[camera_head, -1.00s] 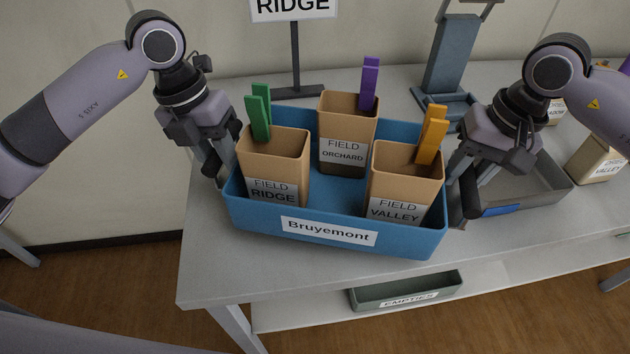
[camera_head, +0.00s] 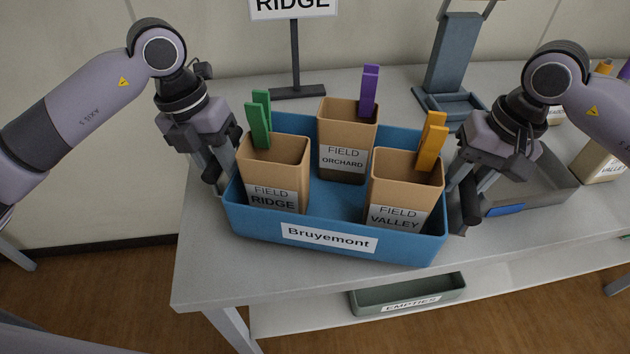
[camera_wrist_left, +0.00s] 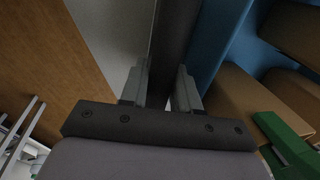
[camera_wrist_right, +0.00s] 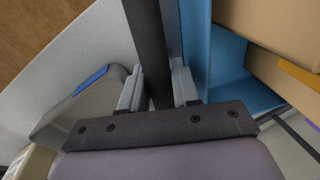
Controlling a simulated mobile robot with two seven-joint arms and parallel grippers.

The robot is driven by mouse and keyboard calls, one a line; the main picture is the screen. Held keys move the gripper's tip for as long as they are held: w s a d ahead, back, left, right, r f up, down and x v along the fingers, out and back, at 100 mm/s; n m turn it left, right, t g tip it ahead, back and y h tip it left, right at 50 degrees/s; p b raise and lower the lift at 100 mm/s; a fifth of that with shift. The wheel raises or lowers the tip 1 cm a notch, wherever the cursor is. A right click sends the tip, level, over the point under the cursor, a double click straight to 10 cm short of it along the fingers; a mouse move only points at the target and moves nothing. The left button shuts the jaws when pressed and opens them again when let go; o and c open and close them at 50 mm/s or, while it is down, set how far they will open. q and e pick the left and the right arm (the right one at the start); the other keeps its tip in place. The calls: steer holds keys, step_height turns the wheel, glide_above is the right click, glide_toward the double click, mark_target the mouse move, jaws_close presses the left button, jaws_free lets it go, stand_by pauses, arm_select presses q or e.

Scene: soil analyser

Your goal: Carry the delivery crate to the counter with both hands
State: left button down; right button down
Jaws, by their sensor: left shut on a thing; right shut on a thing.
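The delivery crate (camera_head: 330,259) is blue, labelled "Bruyemont", and upright over the counter (camera_head: 215,275). I cannot tell whether its base touches the top. It holds three tan bags: FIELD RIDGE (camera_head: 274,175) with a green clip, FIELD ORCHARD (camera_head: 345,140) with a purple clip, FIELD VALLEY (camera_head: 402,195) with an orange clip. My left gripper (camera_head: 216,178) is shut at the crate's left end, and my right gripper (camera_head: 464,212) at its right end. Each wrist view shows a dark bar between the fingers beside the blue wall: left (camera_wrist_left: 173,45), right (camera_wrist_right: 150,45).
A sign marked RIDGE (camera_head: 295,55) and a grey-blue stand (camera_head: 452,55) are behind the crate. A bin marked EMPTIES (camera_head: 408,297) sits on the lower shelf.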

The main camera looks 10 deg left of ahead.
arm_select(q)
steer(key=shift+d+f+b, duration=0.2)
steer(key=shift+f+b, duration=0.5)
steer(key=shift+b, duration=0.15)
arm_select(e)
steer(key=shift+a+f, duration=0.2)
steer(key=shift+f, duration=0.55)
arm_select(q)
steer(key=c, duration=1.1)
jaws_free()
steer(key=shift+f, duration=0.2)
arm_select(e)
steer(key=c, duration=1.1)
jaws_free()
steer(key=shift+f, duration=0.2)
arm_select(q)
steer(key=shift+o, duration=1.4)
arm_select(e)
steer(key=shift+o, duration=1.4)
arm_select(q)
steer(key=shift+a+r, duration=0.1)
arm_select(e)
steer(key=shift+d+r, duration=0.1)
